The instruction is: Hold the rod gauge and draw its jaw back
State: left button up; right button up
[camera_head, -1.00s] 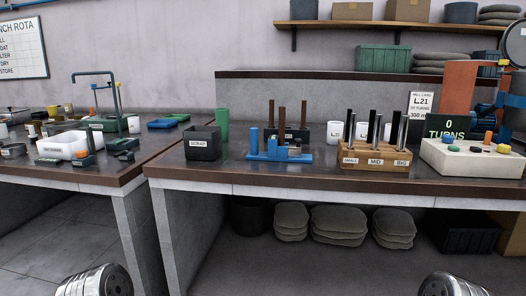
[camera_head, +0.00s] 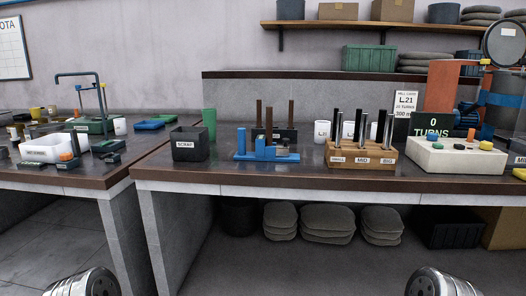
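The blue rod gauge (camera_head: 265,151) stands on the dark bench top, left of the middle. It has a flat blue base with upright blue blocks and a grey part on its right side. I cannot make out the jaw's exact position at this size. Neither gripper shows in the head view. Only rounded silver links of my own arms show at the bottom left and bottom right edges, well below and apart from the gauge.
A dark rack (camera_head: 274,134) with brown rods is behind. The bench front is clear.

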aim_at(281, 150)
jog(key=i+j+z, duration=0.1)
jog(key=i, duration=0.45)
jog(key=i+j+z, duration=0.1)
jog(key=i+j, duration=0.25)
jog(key=i, duration=0.15)
